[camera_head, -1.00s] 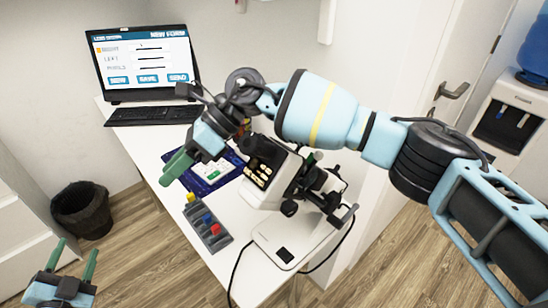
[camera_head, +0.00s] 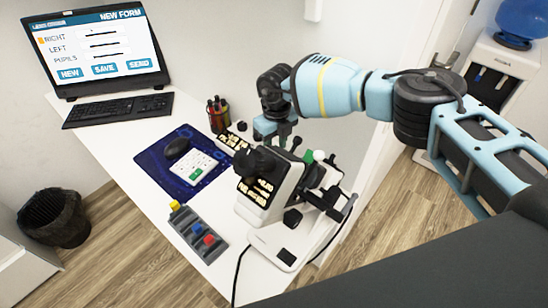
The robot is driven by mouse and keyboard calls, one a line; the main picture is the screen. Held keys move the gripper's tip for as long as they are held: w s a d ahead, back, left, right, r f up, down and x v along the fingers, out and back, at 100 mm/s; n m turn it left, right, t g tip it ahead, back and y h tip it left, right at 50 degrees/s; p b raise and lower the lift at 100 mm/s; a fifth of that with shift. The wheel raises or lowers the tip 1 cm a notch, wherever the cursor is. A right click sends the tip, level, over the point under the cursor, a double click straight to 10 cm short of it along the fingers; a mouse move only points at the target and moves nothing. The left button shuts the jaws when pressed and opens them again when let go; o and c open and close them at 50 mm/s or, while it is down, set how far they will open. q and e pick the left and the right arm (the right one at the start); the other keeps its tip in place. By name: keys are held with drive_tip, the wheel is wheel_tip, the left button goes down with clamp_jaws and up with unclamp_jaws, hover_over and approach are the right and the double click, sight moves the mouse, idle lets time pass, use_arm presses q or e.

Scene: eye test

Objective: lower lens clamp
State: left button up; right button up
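The white and black lens-measuring device (camera_head: 285,190) stands on the right part of the white desk, with a dark eyepiece at its upper left and black knobs and levers on its right side. I cannot make out for sure which part is the lens clamp; a small green part (camera_head: 319,155) shows near its top. My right gripper (camera_head: 274,136) points down just behind the device's upper left, its tips partly hidden. I cannot tell its opening or whether it touches the device. My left gripper is out of view.
A pen cup (camera_head: 217,117), keyboard (camera_head: 118,109) and laptop screen (camera_head: 98,50) are farther back.

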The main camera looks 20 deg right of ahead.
wheel_tip(320, 180, down, 6)
drive_tip(key=shift+a+f+b, duration=0.1)
drive_tip(key=shift+f+b, duration=0.1)
drive_tip(key=shift+b, duration=0.15)
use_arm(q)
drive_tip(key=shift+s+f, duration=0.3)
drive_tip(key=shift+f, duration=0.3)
use_arm(e)
clamp_jaws()
drive_tip(key=t+p, duration=0.1)
drive_tip(key=y+p, duration=0.1)
drive_tip(key=p, duration=0.1)
drive_tip(key=shift+s+d+r+t, duration=0.25)
drive_tip(key=shift+s+r+t, duration=0.05)
drive_tip(key=shift+t, duration=0.1)
drive_tip(key=shift+f, duration=0.15)
drive_tip(key=shift+s+d+f+y+p, duration=0.1)
drive_tip(key=shift+y+p, duration=0.2)
drive_tip(key=shift+p, duration=0.05)
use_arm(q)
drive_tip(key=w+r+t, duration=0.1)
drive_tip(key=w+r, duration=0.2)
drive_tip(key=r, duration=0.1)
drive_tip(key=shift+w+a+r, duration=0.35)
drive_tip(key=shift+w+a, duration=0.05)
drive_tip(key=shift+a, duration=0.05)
use_arm(e)
drive_tip(key=shift+f, duration=0.15)
